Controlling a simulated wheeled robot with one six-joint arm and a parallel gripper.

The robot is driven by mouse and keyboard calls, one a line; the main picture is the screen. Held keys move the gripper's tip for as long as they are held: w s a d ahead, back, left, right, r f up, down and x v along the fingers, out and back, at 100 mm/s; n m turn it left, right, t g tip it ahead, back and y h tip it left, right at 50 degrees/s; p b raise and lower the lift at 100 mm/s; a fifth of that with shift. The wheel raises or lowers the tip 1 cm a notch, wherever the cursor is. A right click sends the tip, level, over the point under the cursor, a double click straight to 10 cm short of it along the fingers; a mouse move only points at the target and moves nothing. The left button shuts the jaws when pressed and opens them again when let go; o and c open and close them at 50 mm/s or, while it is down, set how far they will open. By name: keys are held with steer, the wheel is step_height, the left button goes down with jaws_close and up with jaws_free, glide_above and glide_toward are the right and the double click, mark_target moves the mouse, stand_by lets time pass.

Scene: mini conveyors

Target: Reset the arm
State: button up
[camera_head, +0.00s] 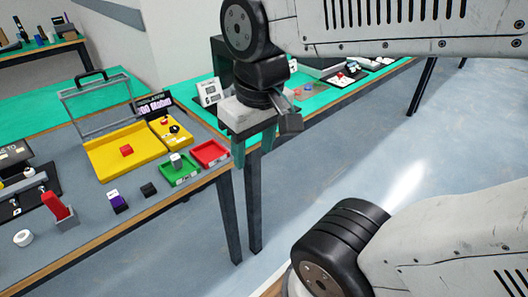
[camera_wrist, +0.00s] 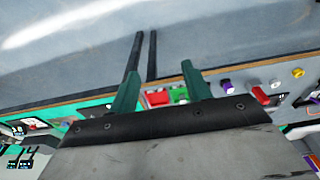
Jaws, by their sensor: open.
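My gripper (camera_head: 255,148) hangs from my arm in the head view, in front of the right edge of the near table. Its two green fingers point down and are apart, with nothing between them. In the wrist view the green fingers of my gripper (camera_wrist: 160,92) are also spread, with a red tray (camera_wrist: 158,97) and a green tray (camera_wrist: 181,95) showing beyond the gap. My gripper touches nothing that I can see.
The near table (camera_head: 150,218) holds a yellow tray (camera_head: 105,160) with a red cube, a red tray (camera_head: 209,153), a green tray (camera_head: 178,172) and a red object (camera_head: 56,205) in a grey holder. A green-topped table (camera_head: 330,103) stands behind. The floor (camera_head: 340,160) at right is open.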

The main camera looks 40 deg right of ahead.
steer(key=shift+s, duration=1.35)
